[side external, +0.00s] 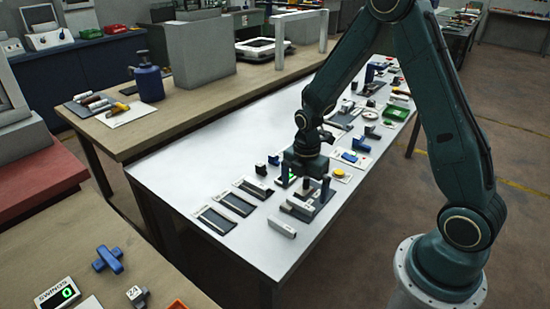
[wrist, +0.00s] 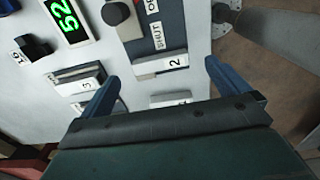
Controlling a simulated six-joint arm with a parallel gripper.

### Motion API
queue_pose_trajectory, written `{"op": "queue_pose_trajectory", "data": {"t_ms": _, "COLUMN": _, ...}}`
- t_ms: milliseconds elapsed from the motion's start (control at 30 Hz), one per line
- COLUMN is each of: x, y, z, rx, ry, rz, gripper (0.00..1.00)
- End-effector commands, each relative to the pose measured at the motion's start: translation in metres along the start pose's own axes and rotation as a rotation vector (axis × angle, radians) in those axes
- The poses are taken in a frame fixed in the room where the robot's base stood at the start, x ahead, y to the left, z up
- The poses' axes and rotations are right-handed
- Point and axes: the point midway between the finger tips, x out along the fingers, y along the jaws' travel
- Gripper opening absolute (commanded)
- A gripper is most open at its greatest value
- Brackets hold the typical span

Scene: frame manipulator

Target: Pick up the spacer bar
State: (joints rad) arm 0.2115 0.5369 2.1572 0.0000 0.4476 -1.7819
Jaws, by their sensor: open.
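Pale grey bars with number labels lie below my gripper. In the wrist view, one marked 2 (wrist: 162,64) lies on a dark blue base. One marked 3 (wrist: 80,84) lies to its left. A third grey bar (wrist: 172,97) with a partly hidden label lies between my fingers in the picture. A loose grey bar (side external: 282,228) lies on the white table in the side view. I cannot tell which bar is the spacer bar. My gripper (wrist: 160,90) is open, its two blue fingers apart with nothing held. In the side view my gripper (side external: 306,180) hangs over the blue fixture.
The blue fixture (wrist: 142,42) carries a dark knob (wrist: 116,13) and a SHUT label. A green display (wrist: 68,20) stands beside it. Several dark slotted plates (side external: 236,205) lie to the left on the white table (side external: 190,165). Small parts crowd the table's far end.

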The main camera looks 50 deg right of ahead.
Motion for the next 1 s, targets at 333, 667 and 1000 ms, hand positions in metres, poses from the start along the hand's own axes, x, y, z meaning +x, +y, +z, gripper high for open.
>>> {"op": "queue_pose_trajectory", "data": {"t_ms": 333, "x": 0.028, "y": 0.001, "z": -0.002, "rx": -0.001, "ry": 0.001, "rz": -0.003, "gripper": 1.00}}
{"op": "queue_pose_trajectory", "data": {"t_ms": 667, "x": 0.050, "y": 0.002, "z": -0.002, "rx": 0.000, "ry": 0.000, "rz": 0.000, "gripper": 1.00}}
{"op": "queue_pose_trajectory", "data": {"t_ms": 1000, "x": 0.051, "y": 0.002, "z": -0.002, "rx": 0.000, "ry": 0.000, "rz": 0.001, "gripper": 1.00}}
